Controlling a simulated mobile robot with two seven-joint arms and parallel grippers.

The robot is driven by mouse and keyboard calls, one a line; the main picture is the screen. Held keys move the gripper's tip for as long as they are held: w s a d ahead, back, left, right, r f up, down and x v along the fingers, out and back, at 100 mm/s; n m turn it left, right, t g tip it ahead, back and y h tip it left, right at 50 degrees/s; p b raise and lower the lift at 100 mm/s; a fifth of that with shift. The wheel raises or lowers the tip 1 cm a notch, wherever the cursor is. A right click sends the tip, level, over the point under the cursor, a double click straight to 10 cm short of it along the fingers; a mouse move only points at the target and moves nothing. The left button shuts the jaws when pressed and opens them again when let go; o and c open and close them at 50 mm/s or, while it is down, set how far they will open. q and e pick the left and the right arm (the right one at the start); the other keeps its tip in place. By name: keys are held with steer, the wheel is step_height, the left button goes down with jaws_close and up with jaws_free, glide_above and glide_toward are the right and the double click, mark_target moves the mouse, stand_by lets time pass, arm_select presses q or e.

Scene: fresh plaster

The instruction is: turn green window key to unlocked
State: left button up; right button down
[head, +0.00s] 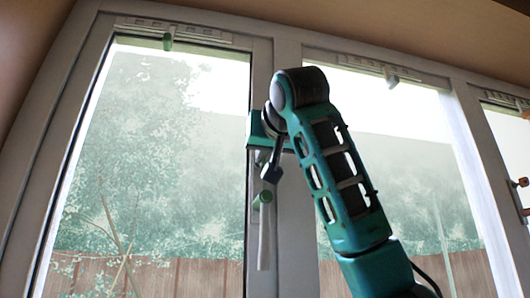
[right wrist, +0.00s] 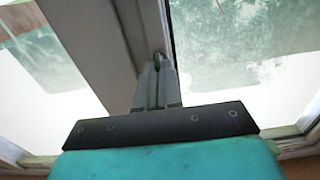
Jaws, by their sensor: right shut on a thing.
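The green window key (head: 265,196) is on the white handle (head: 264,240) of the left window's right-hand frame, in the middle of the head view. My right gripper (head: 260,178) reaches it from above, with its fingers partly hidden by my own arm. The key's turned angle cannot be made out. My left gripper is in neither view.
White window frames surround large panes. A vent with a green tab (head: 168,40) runs along the left window's top, and another vent (head: 378,68) is over the middle window. Small orange-red parts (head: 522,182) show at the far right.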

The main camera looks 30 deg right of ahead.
steer(key=shift+m, duration=0.3)
steer(key=m, duration=0.3)
steer(key=shift+f+b, duration=0.1)
steer(key=shift+b, duration=0.3)
steer(key=m, duration=1)
steer(key=shift+d+m+p, duration=0.1)
steer(key=shift+m+p, duration=0.35)
steer(key=shift+m, duration=1.65)
steer(key=shift+f, duration=0.1)
